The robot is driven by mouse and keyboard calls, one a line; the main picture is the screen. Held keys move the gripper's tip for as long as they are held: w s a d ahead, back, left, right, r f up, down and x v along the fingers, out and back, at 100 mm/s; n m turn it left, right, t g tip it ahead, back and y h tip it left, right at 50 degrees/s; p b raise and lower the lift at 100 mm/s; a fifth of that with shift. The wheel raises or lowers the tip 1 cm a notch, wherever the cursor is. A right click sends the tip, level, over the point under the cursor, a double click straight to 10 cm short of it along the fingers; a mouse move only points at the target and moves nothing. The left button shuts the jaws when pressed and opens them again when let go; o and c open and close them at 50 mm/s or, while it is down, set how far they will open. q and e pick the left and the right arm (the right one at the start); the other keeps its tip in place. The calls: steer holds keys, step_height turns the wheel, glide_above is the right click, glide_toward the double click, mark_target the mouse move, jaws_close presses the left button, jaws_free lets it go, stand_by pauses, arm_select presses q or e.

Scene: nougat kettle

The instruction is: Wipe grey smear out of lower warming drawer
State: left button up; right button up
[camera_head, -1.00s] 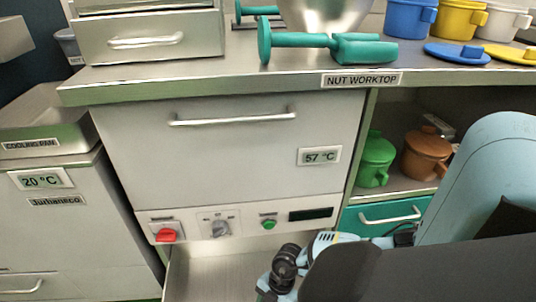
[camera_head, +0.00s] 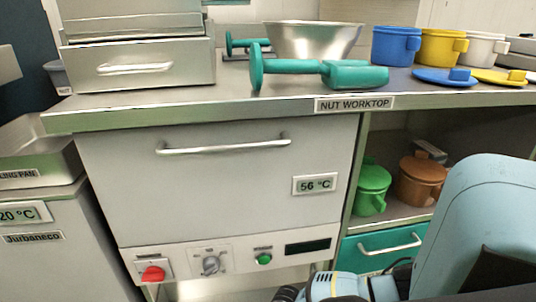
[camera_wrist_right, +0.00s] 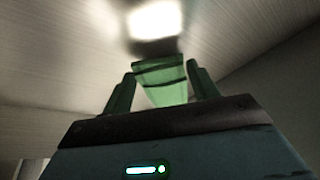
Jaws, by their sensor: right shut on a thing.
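The lower warming drawer (camera_head: 235,290) shows as a pale metal strip at the bottom edge of the head view, below the control panel. My right arm comes in at the lower right, and its gripper is hidden there. In the right wrist view my right gripper (camera_wrist_right: 161,82) is shut on a green pad-like thing (camera_wrist_right: 160,70), between its two fingers. Brushed metal surfaces surround it, with a bright reflection ahead. A dark blurred patch (camera_wrist_right: 137,46) lies beside the reflection; I cannot tell whether it is the grey smear. My left gripper is out of view.
The shut upper warming drawer (camera_head: 220,180) reads 56 °C. The control panel (camera_head: 235,262) has a red knob and a green button. The nut worktop (camera_head: 230,108) holds a green-handled tool (camera_head: 320,72) and a steel bowl (camera_head: 312,40). A teal drawer (camera_head: 385,246) is at right.

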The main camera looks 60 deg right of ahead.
steer(key=shift+f+b, duration=0.45)
steer(key=shift+f, duration=0.45)
steer(key=shift+s+d+r+p, duration=0.15)
steer(key=shift+s+d+p, duration=0.45)
steer(key=shift+s, duration=0.1)
steer(key=shift+s+d+p, duration=0.4)
steer(key=shift+s+d, duration=0.3)
steer(key=shift+s, duration=0.1)
steer(key=shift+w+a+f, duration=0.25)
steer(key=shift+w+a, duration=0.5)
steer(key=shift+w, duration=0.1)
steer(key=shift+w+a+f+p, duration=0.1)
steer(key=shift+w+a+p, duration=0.2)
steer(key=shift+w+a, duration=0.3)
